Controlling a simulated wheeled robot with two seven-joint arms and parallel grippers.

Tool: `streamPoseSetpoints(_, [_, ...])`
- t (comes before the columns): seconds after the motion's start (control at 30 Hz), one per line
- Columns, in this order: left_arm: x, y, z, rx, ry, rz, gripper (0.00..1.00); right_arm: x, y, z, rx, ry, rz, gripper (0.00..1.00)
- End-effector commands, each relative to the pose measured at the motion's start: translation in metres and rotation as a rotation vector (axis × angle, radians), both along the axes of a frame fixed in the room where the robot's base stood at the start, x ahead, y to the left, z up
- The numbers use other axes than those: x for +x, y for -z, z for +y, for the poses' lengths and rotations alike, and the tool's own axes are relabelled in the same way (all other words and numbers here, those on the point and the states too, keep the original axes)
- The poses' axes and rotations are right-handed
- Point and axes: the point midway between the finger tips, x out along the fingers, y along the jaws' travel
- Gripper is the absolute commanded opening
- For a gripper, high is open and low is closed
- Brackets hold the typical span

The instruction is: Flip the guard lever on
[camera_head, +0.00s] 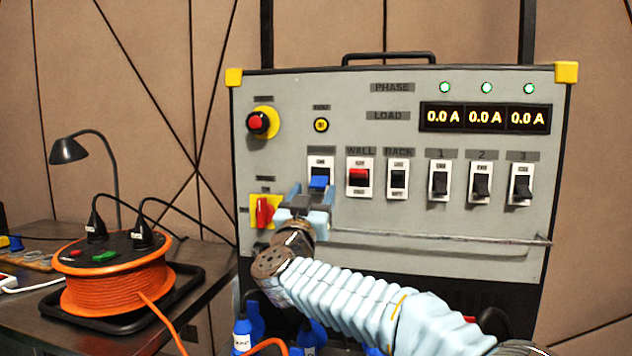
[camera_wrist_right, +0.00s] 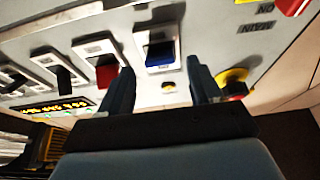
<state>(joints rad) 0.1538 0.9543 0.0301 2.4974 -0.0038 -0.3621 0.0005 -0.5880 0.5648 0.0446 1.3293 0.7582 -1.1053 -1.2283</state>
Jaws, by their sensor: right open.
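A row of levers sits on the grey panel (camera_head: 285,100). The blue lever (camera_head: 319,182) at the row's left end is likely the guard lever, though its label is too blurred to read. Its blue part shows low in its white-framed slot. It also shows in the right wrist view (camera_wrist_right: 160,57). My right gripper (camera_head: 311,196) is open and empty, just in front of and slightly below the blue lever. In the right wrist view its fingers (camera_wrist_right: 160,82) stand either side of the lever, apparently apart from it. My left gripper is not in view.
The red WALL lever (camera_head: 358,178) is close beside on the right, then the black RACK lever (camera_head: 398,180). A red rotary switch (camera_head: 265,212) and a red knob (camera_head: 257,123) are on the left. A rail (camera_head: 440,236) runs below. An orange cable reel (camera_head: 115,285) stands left.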

Motion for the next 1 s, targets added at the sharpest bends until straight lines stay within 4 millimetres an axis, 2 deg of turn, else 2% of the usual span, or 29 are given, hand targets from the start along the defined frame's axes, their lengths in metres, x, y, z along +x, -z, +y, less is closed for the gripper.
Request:
streamPoseSetpoints(0.2, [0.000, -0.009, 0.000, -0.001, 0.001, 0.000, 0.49, 0.021, -0.009, -0.007, 0.000, 0.000, 0.001, 0.64])
streamPoseSetpoints(0.53, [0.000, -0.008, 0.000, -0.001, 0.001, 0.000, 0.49, 0.023, -0.010, -0.007, 0.000, -0.001, 0.000, 0.62])
streamPoseSetpoints(0.9, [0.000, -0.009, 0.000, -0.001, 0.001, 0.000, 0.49, 0.023, -0.010, -0.007, 0.001, -0.001, 0.000, 0.08])
streamPoseSetpoints(1.0, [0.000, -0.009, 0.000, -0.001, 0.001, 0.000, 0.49, 0.023, -0.010, -0.007, 0.001, -0.001, 0.003, 0.08])
